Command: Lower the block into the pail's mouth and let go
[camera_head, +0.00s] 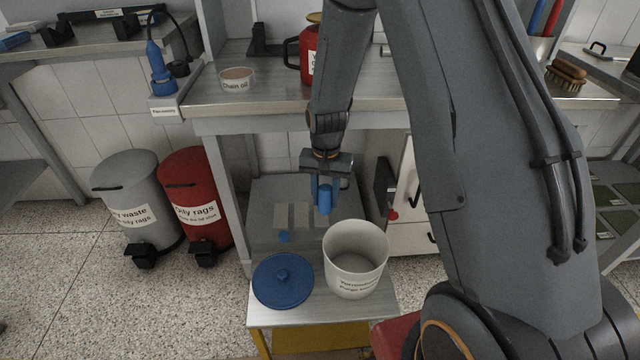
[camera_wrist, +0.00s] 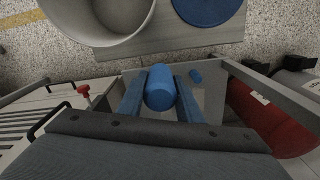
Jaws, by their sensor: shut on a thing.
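My gripper (camera_head: 324,192) is shut on a blue block (camera_head: 325,202), which looks rounded like a short cylinder. In the wrist view the block (camera_wrist: 160,88) sits between the two blue fingers. The white pail (camera_head: 355,262) stands upright on a low grey stand, its mouth open and its inside looking empty. The block is above and behind the pail, a little left of its mouth in the head view, and apart from it. The pail (camera_wrist: 100,20) also shows at the upper left of the wrist view. A blue lid (camera_head: 283,281) lies flat to the left of the pail.
A small blue piece (camera_head: 284,236) lies on the stand (camera_head: 262,215) behind the lid. A grey bin (camera_head: 128,195) and a red bin (camera_head: 195,200) stand on the floor at left. The workbench edge (camera_head: 270,122) runs behind my gripper, above the stand. A red knob (camera_head: 393,216) is at right.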

